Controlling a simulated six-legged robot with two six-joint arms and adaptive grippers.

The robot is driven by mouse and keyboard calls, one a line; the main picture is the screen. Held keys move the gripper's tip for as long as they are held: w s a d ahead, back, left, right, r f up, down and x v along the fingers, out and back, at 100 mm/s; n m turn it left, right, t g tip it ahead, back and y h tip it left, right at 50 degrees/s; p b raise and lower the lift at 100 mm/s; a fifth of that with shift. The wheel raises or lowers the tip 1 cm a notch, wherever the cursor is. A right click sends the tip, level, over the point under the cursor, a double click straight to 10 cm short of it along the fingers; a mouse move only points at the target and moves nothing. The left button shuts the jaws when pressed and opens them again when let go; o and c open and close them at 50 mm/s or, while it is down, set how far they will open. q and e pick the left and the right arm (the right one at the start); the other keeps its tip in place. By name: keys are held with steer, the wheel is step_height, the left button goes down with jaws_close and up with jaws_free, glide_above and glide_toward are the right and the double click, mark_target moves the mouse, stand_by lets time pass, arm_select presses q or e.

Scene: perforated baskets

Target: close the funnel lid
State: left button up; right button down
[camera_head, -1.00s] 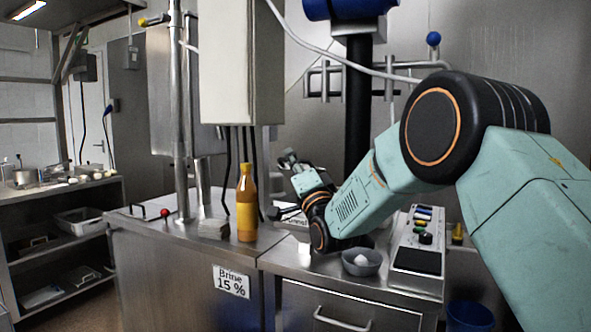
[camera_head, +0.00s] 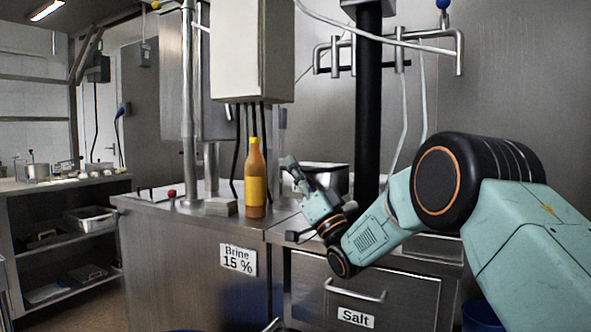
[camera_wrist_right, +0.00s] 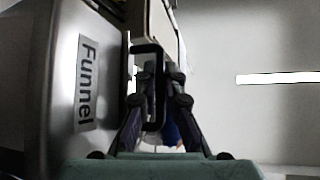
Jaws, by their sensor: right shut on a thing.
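In the right wrist view a metal surface (camera_wrist_right: 55,100) with a label reading "Funnel" (camera_wrist_right: 88,83) fills the left side. A black bracket-shaped handle (camera_wrist_right: 146,48) stands beside it, between the fingers of my right gripper (camera_wrist_right: 160,78). The gripper is shut on this handle. In the head view my right gripper (camera_head: 290,165) is behind the counter's front edge, right of the orange-yellow bottle (camera_head: 255,180), and what it holds is too small to make out. I cannot tell the lid's angle. My left gripper is not in view.
A metal pot-like vessel (camera_head: 330,178) stands just behind the right gripper. A black column (camera_head: 368,110) rises behind it. A grey box (camera_head: 246,50) with hanging cables is above the bottle. The cabinet (camera_head: 185,260) carries a "Brine 15 %" label; a "Salt" drawer (camera_head: 330,285) is below the arm.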

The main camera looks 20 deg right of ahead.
steer(key=shift+f+b, duration=0.35)
steer(key=shift+f, duration=0.6)
steer(key=c, duration=1.9)
jaws_free()
steer(key=shift+o, duration=0.9)
steer(key=shift+s+d+r, duration=0.1)
steer(key=shift+s+r, duration=0.05)
steer(key=shift+r, duration=0.05)
steer(key=v, duration=1.2)
steer(key=shift+f, duration=0.1)
